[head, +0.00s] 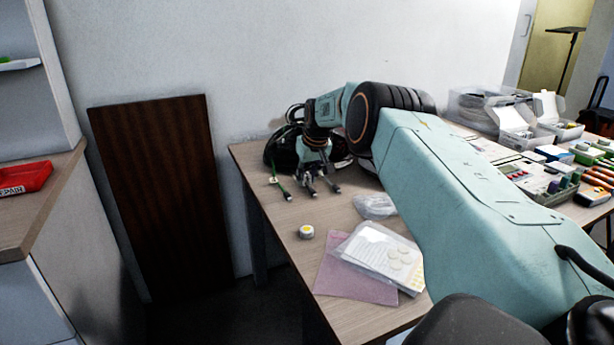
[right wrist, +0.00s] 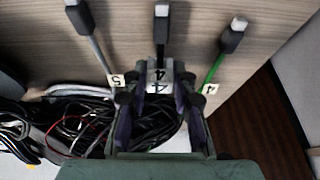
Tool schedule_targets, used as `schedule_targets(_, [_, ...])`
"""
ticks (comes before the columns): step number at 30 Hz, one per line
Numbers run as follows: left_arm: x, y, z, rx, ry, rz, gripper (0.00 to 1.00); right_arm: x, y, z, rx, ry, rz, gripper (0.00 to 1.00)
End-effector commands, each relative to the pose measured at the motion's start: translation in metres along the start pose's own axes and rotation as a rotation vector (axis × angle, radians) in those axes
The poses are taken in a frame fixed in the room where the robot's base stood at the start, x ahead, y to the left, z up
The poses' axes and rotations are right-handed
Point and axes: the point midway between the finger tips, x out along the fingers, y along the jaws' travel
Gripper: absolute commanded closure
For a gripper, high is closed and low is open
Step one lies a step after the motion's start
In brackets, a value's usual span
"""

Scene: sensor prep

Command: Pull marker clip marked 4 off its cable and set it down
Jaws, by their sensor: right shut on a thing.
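My right gripper (head: 316,172) points down over the far left end of the table. In the right wrist view, its fingers (right wrist: 158,98) are shut on a white marker clip marked 4 (right wrist: 159,75), which sits on the middle black cable (right wrist: 161,40). The fingers hide the clip's sides. A clip marked 5 (right wrist: 116,80) is on the grey cable (right wrist: 96,47) to the left. Another pale clip (right wrist: 210,89), seemingly also marked 4, is on the green cable (right wrist: 217,67) to the right. My left gripper is in neither view.
A tangle of dark cables (right wrist: 75,125) lies close to the gripper. On the table (head: 285,225) are a small round yellow-and-white container (head: 306,232), a pink sheet (head: 345,285) and a clear bag (head: 375,206). Bare tabletop shows near the left edge.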

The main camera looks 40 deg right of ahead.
Motion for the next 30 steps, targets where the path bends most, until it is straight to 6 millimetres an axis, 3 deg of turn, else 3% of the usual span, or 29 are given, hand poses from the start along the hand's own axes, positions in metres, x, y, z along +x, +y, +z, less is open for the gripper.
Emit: schedule_targets(30, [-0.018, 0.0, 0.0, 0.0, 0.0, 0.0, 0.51, -0.017, 0.0, -0.007, 0.0, 0.001, 0.0, 1.0])
